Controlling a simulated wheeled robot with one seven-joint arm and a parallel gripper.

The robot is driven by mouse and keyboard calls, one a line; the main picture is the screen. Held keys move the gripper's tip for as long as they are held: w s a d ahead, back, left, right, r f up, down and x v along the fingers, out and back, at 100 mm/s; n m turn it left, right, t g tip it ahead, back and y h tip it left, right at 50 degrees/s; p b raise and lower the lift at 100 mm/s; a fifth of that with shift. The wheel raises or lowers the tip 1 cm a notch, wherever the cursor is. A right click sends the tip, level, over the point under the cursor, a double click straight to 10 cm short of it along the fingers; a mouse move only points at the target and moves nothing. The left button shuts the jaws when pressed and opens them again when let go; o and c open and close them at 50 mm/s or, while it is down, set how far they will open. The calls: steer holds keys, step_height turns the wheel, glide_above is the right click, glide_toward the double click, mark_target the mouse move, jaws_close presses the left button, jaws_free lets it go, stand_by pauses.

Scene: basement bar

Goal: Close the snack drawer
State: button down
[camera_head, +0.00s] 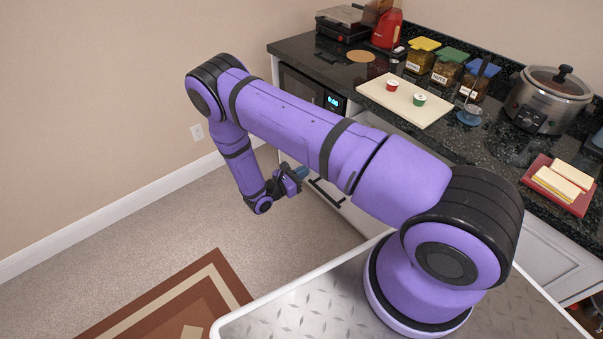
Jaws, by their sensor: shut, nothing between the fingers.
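A white drawer front (338,212) with a dark bar handle (326,194) shows under the dark counter, below and right of the built-in oven. My arm crosses in front of it and hides much of it, so I cannot tell how far it stands open or what is inside. No label marks it as the snack drawer. My gripper (303,172) is shut and empty. It points at the cabinet front, just above and left of the handle. I cannot tell whether its tips touch the drawer.
The dark counter (480,146) holds a cutting board (379,97) with two small cups, several lidded jars (421,56), a slow cooker (546,100) and a red tray (536,181) of sandwiches. A patterned rug (236,287) lies on the carpet, which is clear left of my arm.

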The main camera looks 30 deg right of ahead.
steer(key=w+d, duration=0.2)
steer(key=d, duration=0.8)
steer(key=w+d, duration=0.2)
steer(key=d, duration=0.9)
steer(key=w+d, duration=0.2)
steer(key=d, duration=0.9)
steer(key=shift+w, duration=0.1)
steer(key=shift+d+r, duration=0.1)
steer(key=shift+d, duration=0.05)
steer(key=shift+d+r, duration=0.1)
steer(key=shift+a, duration=0.5)
steer(key=s+a, duration=0.1)
steer(key=a, duration=0.8)
steer(key=s+a, duration=0.1)
steer(key=a, duration=0.3)
steer(key=shift+s+a+f, duration=0.2)
steer(key=shift+s+a, duration=0.05)
steer(key=shift+s, duration=0.1)
